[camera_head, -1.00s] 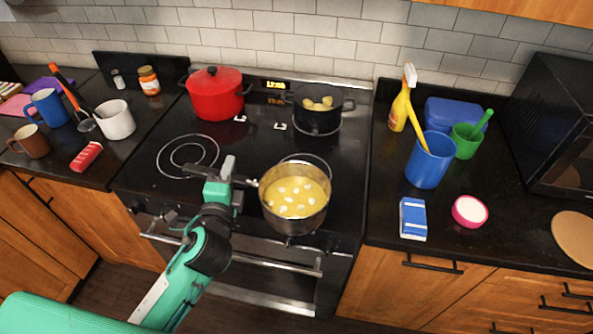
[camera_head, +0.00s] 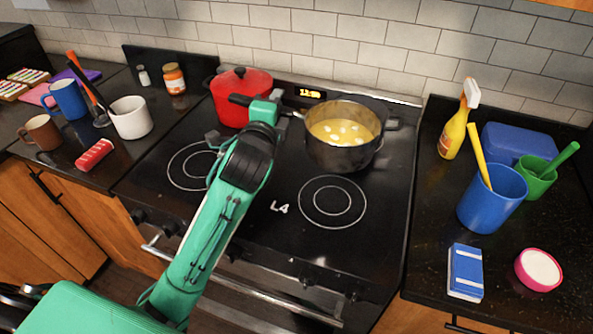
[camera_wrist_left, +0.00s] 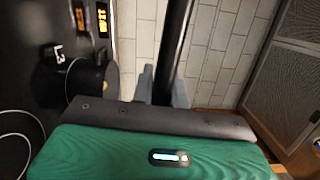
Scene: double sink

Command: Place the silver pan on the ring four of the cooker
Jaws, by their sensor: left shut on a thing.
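The silver pan (camera_head: 331,118), with yellow liquid and pale pieces in it, is over the back right of the cooker. It overlaps the black pot (camera_head: 345,160) in the picture and hides its inside; I cannot tell whether they touch. My left gripper (camera_head: 282,104) is shut on the pan's handle, left of the pan. In the left wrist view the dark handle (camera_wrist_left: 174,45) runs up between the fingers. The front right ring (camera_head: 332,202) of the cooker (camera_head: 240,225) is bare, with the label L4 beside it. My right gripper is not in view.
A red lidded pot (camera_head: 240,92) stands on the back left, close to my gripper. The front left ring (camera_head: 192,167) is bare, partly behind my arm. A blue cup (camera_head: 490,197) and a spray bottle (camera_head: 455,130) stand on the right counter; mugs stand on the left.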

